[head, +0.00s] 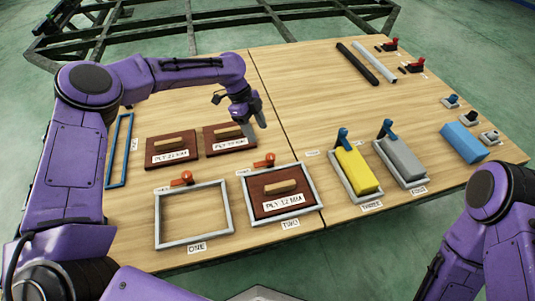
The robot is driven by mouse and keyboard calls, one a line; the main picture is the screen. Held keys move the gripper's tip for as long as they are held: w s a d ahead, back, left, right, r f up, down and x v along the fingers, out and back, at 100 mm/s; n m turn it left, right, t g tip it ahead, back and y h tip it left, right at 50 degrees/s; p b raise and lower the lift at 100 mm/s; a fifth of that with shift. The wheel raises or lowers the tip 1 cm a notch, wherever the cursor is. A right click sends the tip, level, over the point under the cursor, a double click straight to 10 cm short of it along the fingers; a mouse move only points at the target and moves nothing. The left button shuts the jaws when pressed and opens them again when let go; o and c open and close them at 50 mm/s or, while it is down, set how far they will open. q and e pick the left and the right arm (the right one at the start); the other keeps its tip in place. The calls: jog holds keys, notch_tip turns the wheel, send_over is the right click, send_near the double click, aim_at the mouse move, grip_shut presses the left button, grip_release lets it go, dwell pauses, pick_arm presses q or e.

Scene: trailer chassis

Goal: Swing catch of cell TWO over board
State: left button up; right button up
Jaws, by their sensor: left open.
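Cell TWO (315,196) is a grey metal frame near the front middle of the table, with a TWO label before it. A red-brown board (261,207) marked PLY 12 MM, with a light wooden grip bar (280,187), lies inside it. The orange-red catch (265,161) of cell TWO sits at the frame's back edge, and its lever seems to lie off the board. My left gripper (256,122) is open and empty, above the table behind this catch and apart from it. My right arm shows at the lower right, its fingertips out of view.
Empty cell ONE (160,222), with its own orange catch (182,178), is left of cell TWO. Two boards (170,158) (222,148) lie behind. Yellow (357,170) and grey (402,160) blocks with blue levers stand right. The back middle of the table (300,80) is clear.

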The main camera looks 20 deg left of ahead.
aim_at(271, 155)
pick_arm(q)
jog(key=x, duration=0.3)
jog(key=b+x, duration=0.1)
jog(key=x, duration=0.3)
jog(key=b+x, duration=0.1)
jog(key=x, duration=0.2)
jog(key=shift+w+d+f, duration=0.1)
jog(key=shift+d+f, duration=0.15)
jog(key=shift+d, duration=0.25)
